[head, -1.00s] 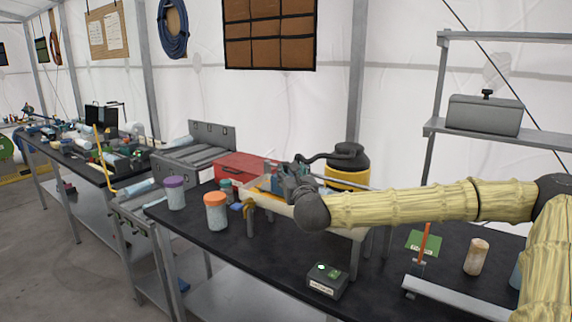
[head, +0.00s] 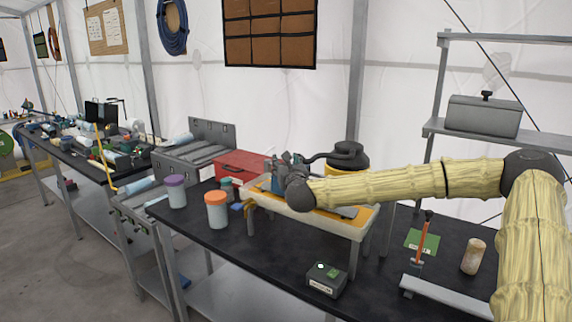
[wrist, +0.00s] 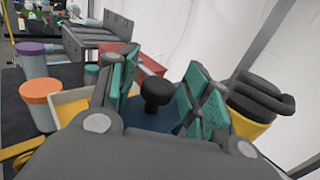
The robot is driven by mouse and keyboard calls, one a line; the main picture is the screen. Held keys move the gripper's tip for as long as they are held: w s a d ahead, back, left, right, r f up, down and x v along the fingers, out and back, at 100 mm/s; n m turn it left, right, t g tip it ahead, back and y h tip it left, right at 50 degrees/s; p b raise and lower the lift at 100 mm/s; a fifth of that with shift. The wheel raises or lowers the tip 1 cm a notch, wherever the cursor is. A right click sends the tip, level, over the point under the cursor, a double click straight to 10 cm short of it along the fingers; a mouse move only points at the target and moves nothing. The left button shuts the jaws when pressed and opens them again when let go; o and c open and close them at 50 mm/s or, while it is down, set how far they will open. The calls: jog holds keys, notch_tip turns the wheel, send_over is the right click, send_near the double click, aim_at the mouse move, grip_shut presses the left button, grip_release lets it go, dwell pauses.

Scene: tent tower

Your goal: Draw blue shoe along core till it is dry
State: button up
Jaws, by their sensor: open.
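The blue shoe (wrist: 145,118) shows in the wrist view as a dark blue body with a black knob (wrist: 157,92) on top. My gripper (wrist: 160,88) is open, its teal pads on either side of the knob with gaps visible. In the head view my gripper (head: 280,174) is over the back left part of a pale tray (head: 328,225) on legs. The core is not clearly made out; my gripper and arm hide part of the tray.
Jars with orange (head: 216,197) and purple (head: 175,181) lids stand left of the tray. A red box (head: 238,164) and a yellow-black canister (head: 346,160) stand behind. A small dark box (head: 326,279) sits in front; an orange-handled tool (head: 423,238) stands right.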

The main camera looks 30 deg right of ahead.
grip_shut()
jog(key=shift+s+d+f+b, duration=0.2)
jog(key=shift+s+b, duration=0.15)
jog(key=shift+b, duration=0.25)
jog(key=shift+s+d+r+b, duration=0.25)
jog(key=shift+s+b, duration=0.15)
jog(key=shift+s, duration=0.15)
jog(key=shift+a, duration=0.1)
jog(key=shift+w, duration=0.1)
grip_release()
jog(key=v, duration=1.2)
